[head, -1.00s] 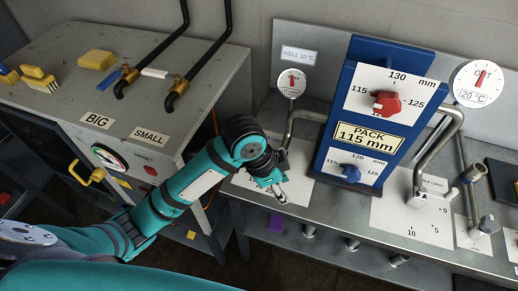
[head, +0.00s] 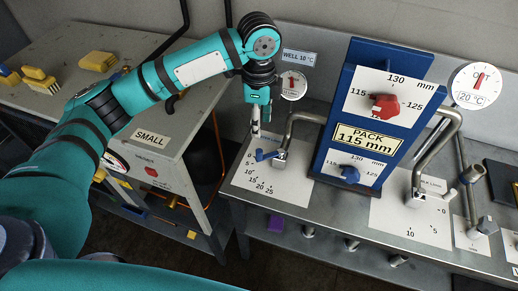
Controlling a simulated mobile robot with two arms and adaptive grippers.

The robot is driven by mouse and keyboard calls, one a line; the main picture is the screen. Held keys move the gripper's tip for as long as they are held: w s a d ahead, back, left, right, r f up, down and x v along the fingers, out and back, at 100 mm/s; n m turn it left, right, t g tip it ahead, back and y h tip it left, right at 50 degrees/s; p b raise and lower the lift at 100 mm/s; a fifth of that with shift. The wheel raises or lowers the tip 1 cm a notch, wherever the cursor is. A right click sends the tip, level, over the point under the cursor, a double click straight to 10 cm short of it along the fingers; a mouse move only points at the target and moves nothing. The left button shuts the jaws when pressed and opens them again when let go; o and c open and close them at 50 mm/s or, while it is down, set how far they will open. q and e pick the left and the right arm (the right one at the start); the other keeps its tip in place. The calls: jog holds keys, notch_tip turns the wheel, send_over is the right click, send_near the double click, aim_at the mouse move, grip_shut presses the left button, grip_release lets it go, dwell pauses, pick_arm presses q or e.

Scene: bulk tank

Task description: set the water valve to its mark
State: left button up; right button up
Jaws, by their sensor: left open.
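A valve with a blue lever (head: 266,155) stands on a white scale plate (head: 284,193) on the bench, left of the blue panel. I take it as the water valve. The plate carries numbers from 0 to 25. The lever points left, towards the low end near 0 and 5; I cannot make out a separate mark. A bent grey pipe (head: 290,125) rises beside the valve. My left gripper (head: 256,133) points down, open and empty, just above the lever. I cannot tell whether it touches. My right gripper is not in view.
A blue panel (head: 340,100) with a red knob (head: 385,105) and a blue knob (head: 350,174) stands right of the valve. A second scale plate (head: 402,217) lies further right.

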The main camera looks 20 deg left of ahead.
aim_at(259, 151)
pick_arm(q)
notch_tip(259, 151, down, 12)
jog(key=shift+f+p, duration=0.1)
jog(key=shift+p, duration=0.75)
grip_shut()
